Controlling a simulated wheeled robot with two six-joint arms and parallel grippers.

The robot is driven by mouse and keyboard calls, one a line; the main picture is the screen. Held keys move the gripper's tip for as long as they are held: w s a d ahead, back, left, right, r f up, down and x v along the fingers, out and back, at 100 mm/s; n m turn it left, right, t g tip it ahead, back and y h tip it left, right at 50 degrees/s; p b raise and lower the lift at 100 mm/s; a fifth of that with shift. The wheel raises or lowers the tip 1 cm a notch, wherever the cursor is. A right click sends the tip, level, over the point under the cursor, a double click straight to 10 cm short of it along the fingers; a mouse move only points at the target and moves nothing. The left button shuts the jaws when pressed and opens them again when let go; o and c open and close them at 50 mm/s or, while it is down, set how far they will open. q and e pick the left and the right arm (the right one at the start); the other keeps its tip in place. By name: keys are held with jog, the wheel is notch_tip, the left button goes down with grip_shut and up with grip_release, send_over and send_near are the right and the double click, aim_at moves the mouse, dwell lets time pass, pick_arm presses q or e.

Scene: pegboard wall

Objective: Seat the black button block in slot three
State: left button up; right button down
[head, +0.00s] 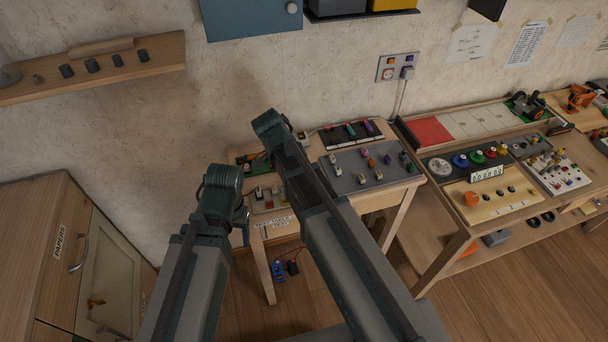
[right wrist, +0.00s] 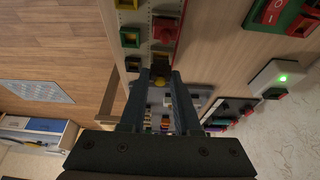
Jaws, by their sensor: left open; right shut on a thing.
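My right gripper (right wrist: 160,78) is shut on a small dark block (right wrist: 160,70), which looks like the black button block; the fingers hide most of it. A yellow piece shows just beyond the fingertips. Which slot is slot three cannot be told. In the head view my left gripper (head: 243,212) is open beside the small table's left end, partly hidden by its own wrist. My right gripper is hidden behind its arm there.
The small table carries a grey tray (head: 345,186) with several small parts. A green-and-red switch (right wrist: 290,15) and a white box with a green light (right wrist: 275,77) lie near the right gripper. A workbench (head: 452,218) stands to the right.

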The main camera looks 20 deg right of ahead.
jog(key=shift+f+b, duration=0.8)
jog(key=shift+f, duration=0.05)
jog(key=c, duration=0.5)
grip_release()
jog(key=shift+c, duration=0.2)
jog(key=shift+r, duration=0.1)
jog(key=shift+r+p, duration=2.5)
jog(key=shift+p, duration=0.1)
jog(key=shift+f, duration=0.1)
